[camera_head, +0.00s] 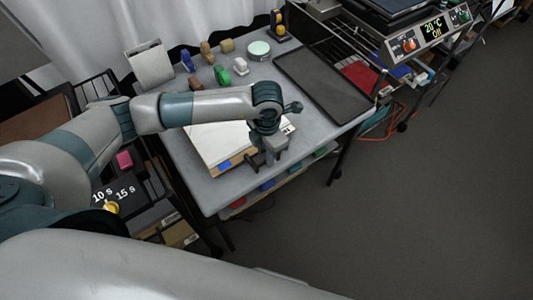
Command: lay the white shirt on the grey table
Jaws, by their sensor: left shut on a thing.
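The grey table (215,194) stands in the middle of the view. A flat white piece, which looks like the folded white shirt (208,143), is at the table's front part, under my left forearm. A tan edge and a small blue patch show along its near side. My left gripper (268,158) points down at the right end of the white shirt and is shut on it. The arm and gripper hide part of the shirt, and I cannot tell whether it touches the table. My right gripper is not in view.
A dark tray (323,83) lies at the table's right. Small coloured pieces, a round tin (259,50) and a tilted white-grey holder (151,65) stand at the back. A heat press (425,35) is at far right.

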